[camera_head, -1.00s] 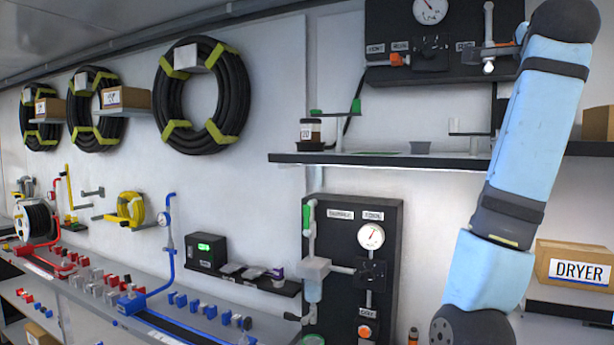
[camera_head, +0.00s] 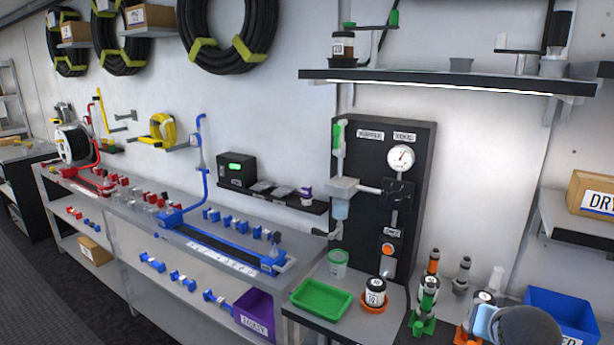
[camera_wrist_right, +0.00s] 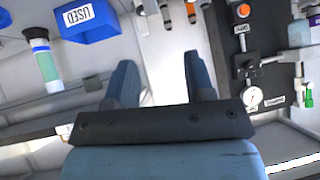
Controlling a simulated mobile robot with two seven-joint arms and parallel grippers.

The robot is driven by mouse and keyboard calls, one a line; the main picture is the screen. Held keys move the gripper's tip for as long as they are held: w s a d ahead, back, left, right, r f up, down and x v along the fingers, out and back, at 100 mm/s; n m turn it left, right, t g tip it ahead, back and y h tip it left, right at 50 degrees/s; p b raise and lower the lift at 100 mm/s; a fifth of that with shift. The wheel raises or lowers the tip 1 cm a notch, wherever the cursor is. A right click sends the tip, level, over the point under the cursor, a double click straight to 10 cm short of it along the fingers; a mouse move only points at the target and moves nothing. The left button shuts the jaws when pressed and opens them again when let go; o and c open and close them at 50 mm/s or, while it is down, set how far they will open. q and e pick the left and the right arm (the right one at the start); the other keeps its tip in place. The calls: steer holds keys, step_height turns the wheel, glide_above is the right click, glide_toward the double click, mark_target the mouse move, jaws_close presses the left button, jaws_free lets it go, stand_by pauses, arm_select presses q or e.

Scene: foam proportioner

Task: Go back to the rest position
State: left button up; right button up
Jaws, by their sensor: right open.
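My right gripper (camera_wrist_right: 160,76) shows in the right wrist view with its two blue fingers spread apart and nothing between them. It is in front of the gap between a blue bin (camera_wrist_right: 88,22) labelled USED and the black proportioner panel (camera_wrist_right: 262,65). My left gripper is not in view.
The bench holds a green tray (camera_head: 321,299), a dark jar (camera_head: 375,291) on an orange base and a green-lidded cup (camera_head: 338,262). Several coloured nozzles stand near my arm, beside the blue bin (camera_head: 562,312). A shelf (camera_head: 440,80) juts out above the panel.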

steer(key=s+a+f+n+g+y, duration=0.1)
steer(key=s+a+f+n+g, duration=0.15)
steer(key=s+f, duration=0.5)
steer(key=s+a+f+n+g+y, duration=0.1)
steer(key=s+a+f+n+y, duration=0.2)
steer(key=s, duration=0.8)
steer(key=s+a+f+n+g, duration=0.25)
steer(key=s+f, duration=0.35)
steer(key=s, duration=0.3)
steer(key=w+a+f+n+t+y+p, duration=0.1)
steer(key=w+a+f+t+y+p, duration=0.1)
steer(key=w+a+f+t+p, duration=0.3)
step_height(320, 180, down, 4)
steer(key=a+t, duration=0.1)
steer(key=t, duration=0.2)
steer(key=shift+w+a+r+y, duration=0.15)
steer(key=shift+w+a+y, duration=0.05)
steer(key=shift+w+y, duration=0.15)
